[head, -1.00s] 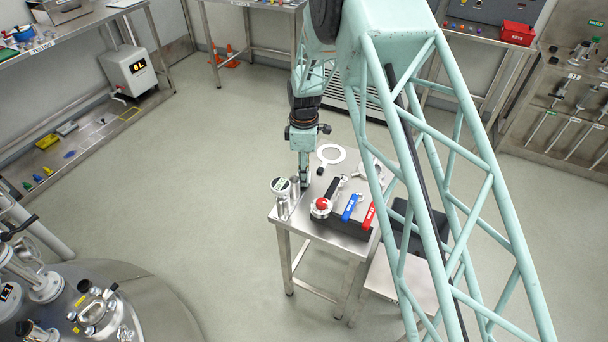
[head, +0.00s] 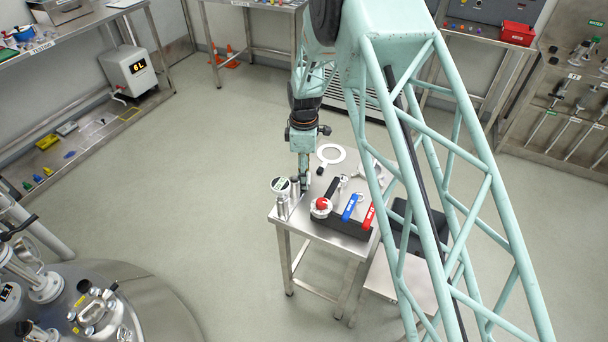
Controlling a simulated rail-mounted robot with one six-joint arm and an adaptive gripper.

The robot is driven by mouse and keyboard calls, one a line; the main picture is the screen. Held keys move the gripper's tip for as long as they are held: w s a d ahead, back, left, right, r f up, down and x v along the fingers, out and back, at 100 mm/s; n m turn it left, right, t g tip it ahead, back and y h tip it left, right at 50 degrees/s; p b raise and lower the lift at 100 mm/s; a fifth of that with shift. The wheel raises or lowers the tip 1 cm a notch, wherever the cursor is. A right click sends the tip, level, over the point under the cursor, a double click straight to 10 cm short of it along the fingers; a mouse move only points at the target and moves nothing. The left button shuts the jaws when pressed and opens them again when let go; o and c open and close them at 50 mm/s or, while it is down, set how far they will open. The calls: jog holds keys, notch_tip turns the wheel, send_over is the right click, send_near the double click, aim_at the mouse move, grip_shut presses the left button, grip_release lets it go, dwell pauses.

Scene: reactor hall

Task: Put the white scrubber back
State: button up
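I cannot make out a white scrubber for certain in the head view. My gripper (head: 304,187) points down at the left part of the small steel table (head: 345,244), beside metal cylinders (head: 294,186) and a round white-faced gauge (head: 281,186). Its fingertips are small and partly hidden, so I cannot tell whether they are open, shut or holding something.
On the left low shelf lie a yellow block (head: 47,142) and a paler block (head: 67,128). The floor between is clear.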

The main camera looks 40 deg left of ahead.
jog(key=shift+r, duration=0.1)
notch_tip(320, 180, up, 12)
jog(key=p, duration=0.1)
dwell(0.7)
jog(key=shift+r, duration=0.1)
dwell(0.5)
